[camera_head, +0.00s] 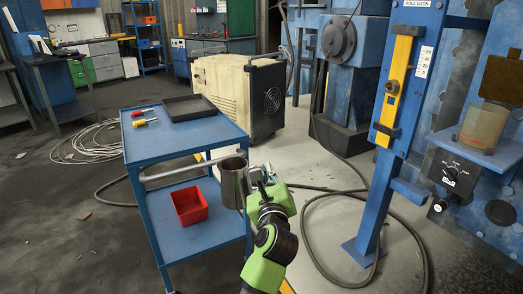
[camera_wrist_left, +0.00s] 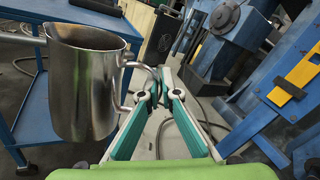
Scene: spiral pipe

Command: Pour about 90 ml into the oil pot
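A shiny metal pitcher (camera_head: 232,184) is upright in front of the right edge of the blue cart. It fills the left of the left wrist view (camera_wrist_left: 85,85), and its inside contents cannot be made out. My left gripper (camera_head: 258,178) is at the pitcher's right side. In the left wrist view its fingers (camera_wrist_left: 154,92) come together on the pitcher's handle (camera_wrist_left: 145,72). The likely oil pot is a clear pot (camera_head: 483,126) with a brownish content and a raised brown lid (camera_head: 503,80), on the blue machine at the far right. My right gripper is not in view.
The blue cart (camera_head: 205,137) carries a black tray (camera_head: 190,107), screwdrivers (camera_head: 144,122) and a red bin (camera_head: 189,205). A blue post with a yellow level (camera_head: 396,85) stands between pitcher and pot. A black dial box (camera_head: 452,174) sits below the pot. Hoses (camera_head: 330,190) lie on the floor.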

